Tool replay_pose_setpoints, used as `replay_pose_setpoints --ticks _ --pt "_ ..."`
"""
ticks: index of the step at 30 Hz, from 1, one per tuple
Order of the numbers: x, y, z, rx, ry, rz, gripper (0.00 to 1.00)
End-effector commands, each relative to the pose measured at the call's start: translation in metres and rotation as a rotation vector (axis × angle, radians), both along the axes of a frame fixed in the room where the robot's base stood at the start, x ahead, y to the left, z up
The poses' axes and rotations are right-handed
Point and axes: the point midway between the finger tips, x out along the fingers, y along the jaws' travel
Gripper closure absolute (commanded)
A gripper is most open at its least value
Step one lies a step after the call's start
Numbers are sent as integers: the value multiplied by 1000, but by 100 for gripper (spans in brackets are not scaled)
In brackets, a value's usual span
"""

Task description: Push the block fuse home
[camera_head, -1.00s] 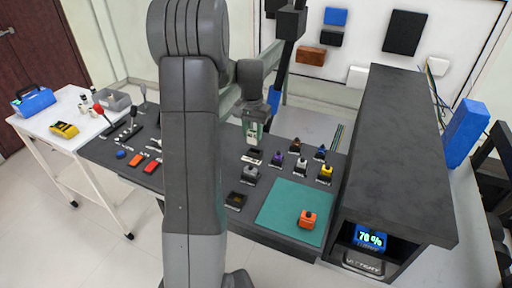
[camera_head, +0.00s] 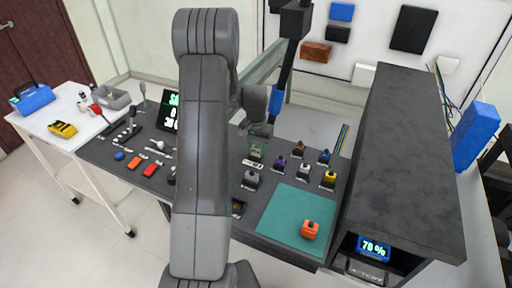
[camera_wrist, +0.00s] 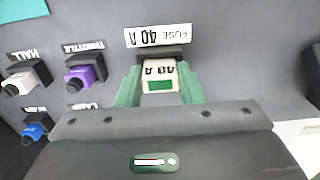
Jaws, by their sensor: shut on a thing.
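The block fuse (camera_wrist: 160,72), pale with a green band and marked 40 A, is between the green fingers of my gripper (camera_wrist: 159,88) in the wrist view. Its far end meets a dark socket (camera_wrist: 178,50) under the white FUSE 40 A label (camera_wrist: 158,35). How deep it sits in the socket is hidden. In the head view my gripper (camera_head: 257,148) is low over the back of the dark panel, shut on the fuse (camera_head: 256,153), which is small there and partly hidden.
Purple (camera_wrist: 86,74) and white (camera_wrist: 22,78) connectors stand beside the fuse socket, with a blue one (camera_wrist: 35,130) nearby. In the head view, a teal mat (camera_head: 285,225) holds an orange block (camera_head: 310,230). A tall dark cabinet (camera_head: 405,130) stands at the right.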

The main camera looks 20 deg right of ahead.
Motion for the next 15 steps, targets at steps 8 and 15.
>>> replay_pose_setpoints --ticks 8,15 --pt "0 0 -4 -1 -2 0 88" --pt "0 0 -6 -1 -2 0 44"
